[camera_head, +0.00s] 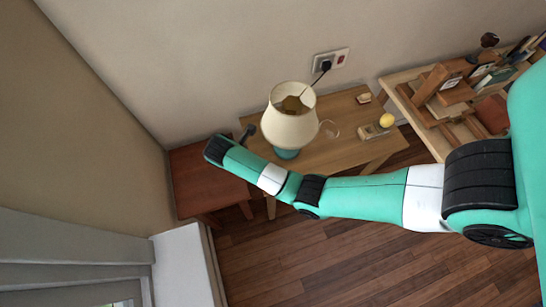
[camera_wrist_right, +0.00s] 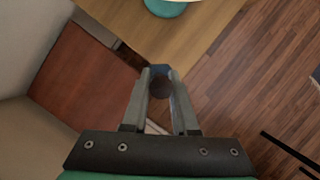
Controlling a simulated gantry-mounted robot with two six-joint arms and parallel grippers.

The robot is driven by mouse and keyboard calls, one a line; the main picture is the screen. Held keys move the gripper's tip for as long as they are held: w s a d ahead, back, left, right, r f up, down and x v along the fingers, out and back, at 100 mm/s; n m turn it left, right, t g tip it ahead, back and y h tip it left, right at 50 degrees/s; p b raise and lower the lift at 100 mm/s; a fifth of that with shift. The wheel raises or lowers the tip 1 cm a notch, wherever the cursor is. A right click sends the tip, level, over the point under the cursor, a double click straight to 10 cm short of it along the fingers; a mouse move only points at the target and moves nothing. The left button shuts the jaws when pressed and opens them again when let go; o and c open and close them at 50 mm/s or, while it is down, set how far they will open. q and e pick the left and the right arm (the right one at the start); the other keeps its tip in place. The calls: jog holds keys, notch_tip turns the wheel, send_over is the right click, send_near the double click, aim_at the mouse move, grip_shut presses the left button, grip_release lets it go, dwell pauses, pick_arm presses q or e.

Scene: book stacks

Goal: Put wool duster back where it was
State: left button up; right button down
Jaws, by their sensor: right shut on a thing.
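My right arm reaches in from the right in the head view. In the right wrist view its gripper (camera_wrist_right: 160,75) is shut on a dark, round-ended thing (camera_wrist_right: 160,88), seen nearly end-on; I take it for the wool duster, though no wool shows. In the head view a small dark piece (camera_head: 247,133) shows just beyond the wrist; I cannot tell whether it is finger or duster. The gripper is above the gap between the reddish-brown low table (camera_head: 187,180) and the light wooden table (camera_head: 345,115). My left gripper is not in view.
A cream-shaded lamp (camera_head: 289,125) with a teal base stands on the wooden table, close to my forearm. A yellow ball (camera_head: 386,120) is at that table's right. A bench (camera_head: 413,92) with books and wooden stands is farther right. The reddish-brown tabletop looks bare where visible.

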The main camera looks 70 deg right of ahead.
jog(key=s+d+f+b, duration=0.1)
jog(key=d+f, duration=0.1)
jog(key=f, duration=0.1)
jog(key=s+d+f+b, duration=0.1)
jog(key=s+f, duration=0.1)
jog(key=f, duration=0.2)
jog(key=s+d+f+b, duration=0.1)
jog(key=d+f, duration=0.1)
jog(key=f, duration=0.1)
jog(key=shift+s+d+f, duration=0.15)
jog(key=shift+s+d, duration=0.15)
jog(key=shift+s, duration=0.05)
jog(key=c, duration=1.2)
grip_release()
jog(key=o, duration=0.5)
